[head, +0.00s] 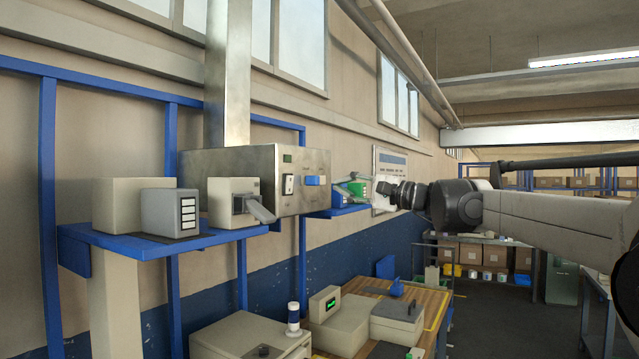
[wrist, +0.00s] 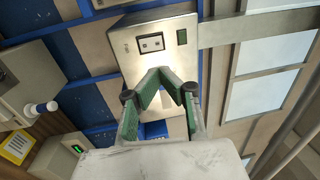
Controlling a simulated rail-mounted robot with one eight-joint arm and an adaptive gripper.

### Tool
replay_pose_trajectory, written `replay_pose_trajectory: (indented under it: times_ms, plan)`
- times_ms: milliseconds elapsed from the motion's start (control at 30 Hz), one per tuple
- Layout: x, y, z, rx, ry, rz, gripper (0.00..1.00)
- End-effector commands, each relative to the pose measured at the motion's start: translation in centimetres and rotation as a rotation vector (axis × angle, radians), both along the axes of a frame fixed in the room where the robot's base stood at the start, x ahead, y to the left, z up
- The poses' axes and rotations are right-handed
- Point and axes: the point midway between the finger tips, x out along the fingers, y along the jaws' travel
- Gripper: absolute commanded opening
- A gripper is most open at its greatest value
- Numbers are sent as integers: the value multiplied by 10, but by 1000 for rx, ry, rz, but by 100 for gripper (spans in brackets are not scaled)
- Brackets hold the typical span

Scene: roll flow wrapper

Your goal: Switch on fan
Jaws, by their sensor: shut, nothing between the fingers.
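A steel control box (head: 258,165) is mounted on the wall, with a vertical duct above it. Its front carries a small switch plate (head: 289,184), a green square (head: 287,158) and a blue part (head: 312,180). In the wrist view the steel box (wrist: 125,40) lies ahead of my gripper, with the switch plate (wrist: 151,43) and green square (wrist: 182,37) in sight. My gripper (wrist: 160,74) is shut and empty, its green-padded fingers converging at the tips. In the head view my gripper (head: 341,189) is just right of the box. Whether it touches the box cannot be told.
A blue shelf (head: 150,243) at left holds a grey box (head: 170,212) and a beige box (head: 233,202). Below are a wooden bench (head: 432,298), pale machine housings (head: 250,340) and a beacon (head: 294,318). Open floor lies at right.

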Motion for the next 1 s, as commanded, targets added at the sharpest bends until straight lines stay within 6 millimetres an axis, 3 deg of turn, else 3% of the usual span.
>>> replay_pose_trajectory:
  times_ms: [600, 1000]
  plan:
    - [54, 91, 15, 0, 0, 3, 0]
    - [68, 114, 17, -1, 0, 1, 0]
